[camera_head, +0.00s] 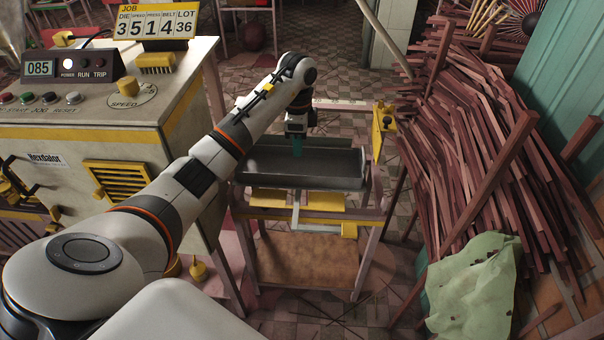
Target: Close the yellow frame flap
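A small stand with a dark grey tray (330,164) on top is in the middle of the head view. An upright yellow piece (378,138) with a small knob stands at the tray's right rear corner. Flat yellow plates (322,201) sit under the tray's front edge. I cannot tell for sure which of these is the yellow frame flap. My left gripper (297,153) points down over the tray, left of the upright yellow piece and apart from it. Its teal fingertips are small and seen end-on, so their opening is unclear. My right gripper is not in view.
A control cabinet (165,115) with knobs and a yellow-framed number board (156,22) stands at the left. A large heap of reddish sticks (470,150) is close on the right, with a pale green bag (474,285) in front. Tiled floor shows behind the stand.

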